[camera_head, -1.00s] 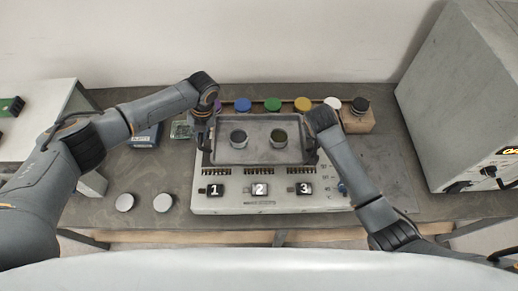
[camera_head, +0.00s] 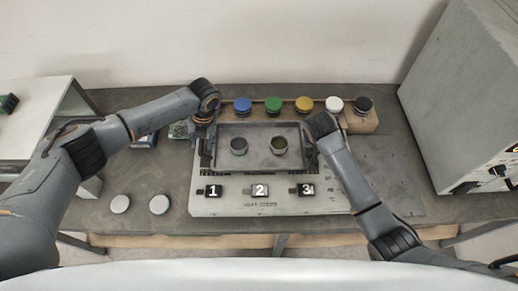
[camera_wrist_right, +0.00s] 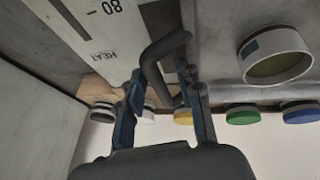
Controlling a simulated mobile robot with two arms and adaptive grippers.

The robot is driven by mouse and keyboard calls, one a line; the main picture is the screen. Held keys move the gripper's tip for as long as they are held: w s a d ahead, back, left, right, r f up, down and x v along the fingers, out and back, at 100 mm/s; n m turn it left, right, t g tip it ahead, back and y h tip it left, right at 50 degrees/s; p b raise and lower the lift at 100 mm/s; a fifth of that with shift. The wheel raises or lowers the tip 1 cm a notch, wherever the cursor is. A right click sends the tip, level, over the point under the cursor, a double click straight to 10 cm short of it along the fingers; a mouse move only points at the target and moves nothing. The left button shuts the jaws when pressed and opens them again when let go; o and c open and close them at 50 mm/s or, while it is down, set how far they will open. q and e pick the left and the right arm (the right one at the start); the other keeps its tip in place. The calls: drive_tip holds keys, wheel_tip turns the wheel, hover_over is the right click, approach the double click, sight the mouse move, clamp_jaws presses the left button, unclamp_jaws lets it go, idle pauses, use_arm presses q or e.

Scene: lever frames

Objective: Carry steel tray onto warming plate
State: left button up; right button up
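The grey steel tray (camera_head: 258,168) lies over the top of the warming plate (camera_head: 205,205), a pale grey unit with black blocks marked 1, 2 and 3. The tray looks level. My right gripper (camera_head: 312,135) is at the right end. In the right wrist view, my right gripper's fingers (camera_wrist_right: 165,75) stand apart on either side of the dark tray handle (camera_wrist_right: 151,68), with visible gaps.
A row of coloured lids, including a green one (camera_head: 273,104), stands behind the plate. A large grey cabinet (camera_head: 470,90) stands at right.

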use_arm(q)
drive_tip(key=v, duration=1.2)
use_arm(e)
drive_tip(key=v, duration=1.2)
drive_tip(key=shift+f, duration=0.1)
